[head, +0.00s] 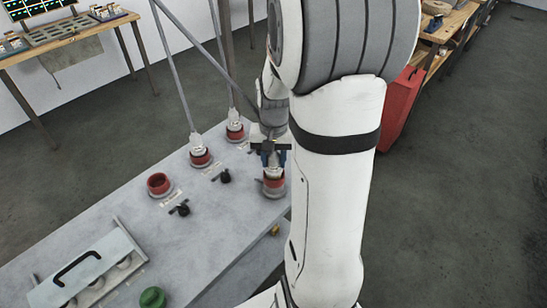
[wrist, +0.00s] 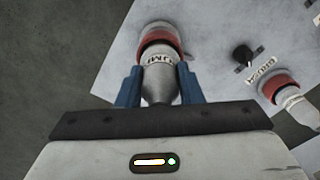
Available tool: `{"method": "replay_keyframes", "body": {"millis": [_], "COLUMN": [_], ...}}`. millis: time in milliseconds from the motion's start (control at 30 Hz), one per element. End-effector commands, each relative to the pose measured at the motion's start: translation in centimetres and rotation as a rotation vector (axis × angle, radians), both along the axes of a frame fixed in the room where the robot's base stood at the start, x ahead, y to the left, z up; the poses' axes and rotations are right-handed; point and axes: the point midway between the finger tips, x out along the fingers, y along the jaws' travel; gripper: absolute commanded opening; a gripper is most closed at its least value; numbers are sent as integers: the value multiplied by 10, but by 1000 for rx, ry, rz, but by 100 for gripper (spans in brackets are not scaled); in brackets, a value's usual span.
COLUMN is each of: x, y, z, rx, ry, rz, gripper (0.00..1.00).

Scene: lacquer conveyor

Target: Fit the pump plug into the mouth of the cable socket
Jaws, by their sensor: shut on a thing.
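My gripper (head: 270,152) is shut on a silver-grey plug (head: 272,172) at the right edge of the grey bench. In the wrist view, the blue fingers (wrist: 158,88) flank the plug (wrist: 160,80), whose lettering looks like PUMP. The plug's front end is at a red-ringed socket (head: 274,187), which also shows in the wrist view (wrist: 160,36). The plug looks lined up with this socket and appears to be in its mouth; how deep it sits is hidden. Another red-ringed socket (head: 159,184), further left, is open and empty. I cannot read which one is the cable socket.
Two more sockets hold plugs with cables rising from them, a nearer plug (head: 200,143) and a farther plug (head: 235,117). Small black knobs (head: 183,209) and labels stand beside the sockets. A handled tray (head: 90,275) and a green knob (head: 152,298) are at the front left.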

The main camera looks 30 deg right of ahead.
Motion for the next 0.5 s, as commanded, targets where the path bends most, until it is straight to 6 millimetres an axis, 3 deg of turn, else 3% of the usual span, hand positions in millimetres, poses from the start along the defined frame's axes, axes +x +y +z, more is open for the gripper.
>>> {"method": "replay_keyframes", "body": {"millis": [267, 300, 500], "x": [0, 0, 0], "y": [0, 0, 0], "z": [-8, -7, -7], "rx": [0, 0, -1], "ry": [0, 0, -1], "rz": [0, 0, 0], "gripper": [6, 35, 52]}}
